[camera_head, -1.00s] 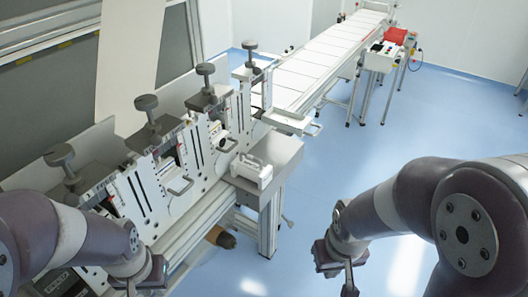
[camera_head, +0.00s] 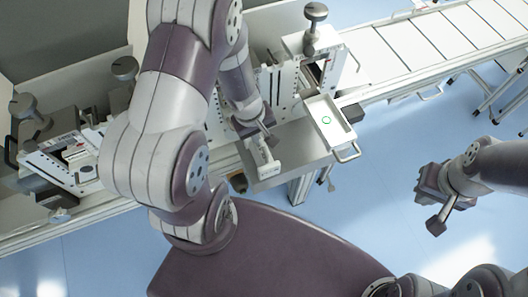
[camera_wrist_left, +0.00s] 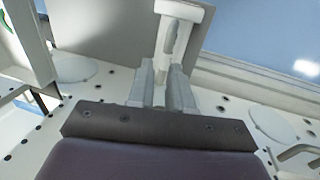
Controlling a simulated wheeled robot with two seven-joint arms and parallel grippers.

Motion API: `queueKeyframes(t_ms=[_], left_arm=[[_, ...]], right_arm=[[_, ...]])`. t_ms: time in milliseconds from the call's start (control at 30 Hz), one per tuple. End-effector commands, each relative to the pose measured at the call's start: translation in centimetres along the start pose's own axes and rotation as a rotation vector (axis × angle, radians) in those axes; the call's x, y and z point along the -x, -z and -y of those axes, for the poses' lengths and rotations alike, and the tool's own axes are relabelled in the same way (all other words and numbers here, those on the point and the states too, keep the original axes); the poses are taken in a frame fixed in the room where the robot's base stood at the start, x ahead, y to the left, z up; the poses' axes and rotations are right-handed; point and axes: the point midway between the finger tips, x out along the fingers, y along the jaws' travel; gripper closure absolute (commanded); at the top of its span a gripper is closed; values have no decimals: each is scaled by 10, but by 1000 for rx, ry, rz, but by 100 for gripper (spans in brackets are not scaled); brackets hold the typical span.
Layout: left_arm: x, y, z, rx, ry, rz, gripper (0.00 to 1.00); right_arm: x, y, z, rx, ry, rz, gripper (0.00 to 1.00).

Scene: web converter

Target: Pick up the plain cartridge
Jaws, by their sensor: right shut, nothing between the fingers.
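The plain white cartridge (camera_head: 263,158) sits on the grey metal ledge beside the machine. My left gripper (camera_head: 268,138) is right at it, reaching down from above. In the left wrist view, the cartridge's pale bar (camera_wrist_left: 174,38) runs from a wide end down to between the two fingers (camera_wrist_left: 163,88). I cannot tell whether the fingers press on it or only straddle it. My right gripper (camera_head: 436,225) is shut and empty, over the blue floor at the right.
A white open tray with a handle (camera_head: 328,122) stands just right of the cartridge. Machine modules with dark knobs (camera_head: 315,12) line the back. A conveyor (camera_head: 435,45) runs off to the upper right. Blue floor (camera_head: 385,170) is clear between the ledge and my right gripper.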

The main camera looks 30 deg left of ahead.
Motion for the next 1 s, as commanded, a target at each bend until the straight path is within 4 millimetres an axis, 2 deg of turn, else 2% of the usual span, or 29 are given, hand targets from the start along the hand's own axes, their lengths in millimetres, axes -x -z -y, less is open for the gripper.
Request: queueKeyframes(t_ms=[233,333,567,633,1000], left_arm=[[-41,6,4,-1,1,1,80],[-53,6,3,-3,0,1,80],[-55,6,3,-2,0,0,80],[-55,6,3,-2,0,0,99],[-54,6,2,-2,-1,0,100]], right_arm=[[-5,0,0,0,0,-1,100],[-6,0,0,0,0,-1,100],[-6,0,0,0,0,-1,100],[-6,0,0,0,0,-1,100],[-6,0,0,0,0,-1,100]])
